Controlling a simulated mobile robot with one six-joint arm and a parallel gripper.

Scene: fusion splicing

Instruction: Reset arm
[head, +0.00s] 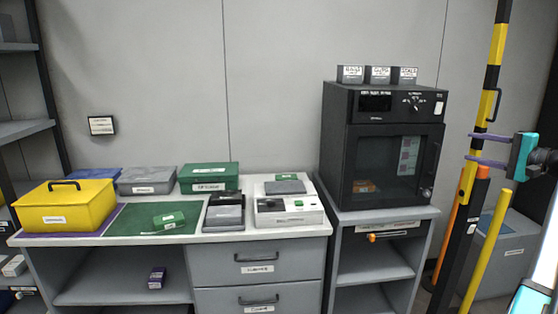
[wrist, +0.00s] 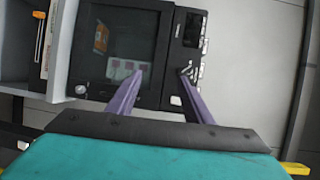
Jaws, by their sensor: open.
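My gripper (head: 474,149) is at the right of the head view, raised in front of the striped post, with its two purple fingers pointing left. The fingers are apart and nothing is between them. In the wrist view my gripper (wrist: 163,82) points toward the front of the black oven (wrist: 118,40), which appears turned on its side. The oven (head: 337,140) stands on a grey cabinet in the head view, its door closed. A gap shows between the fingers and the oven in the head view.
A yellow-and-black post (head: 497,50) and a yellow pole (head: 485,250) stand close to my arm. Left of the oven, a workbench (head: 300,236) carries a yellow case (head: 65,210), a green box (head: 208,177) and a white device (head: 290,210). Shelving (head: 20,131) stands at far left.

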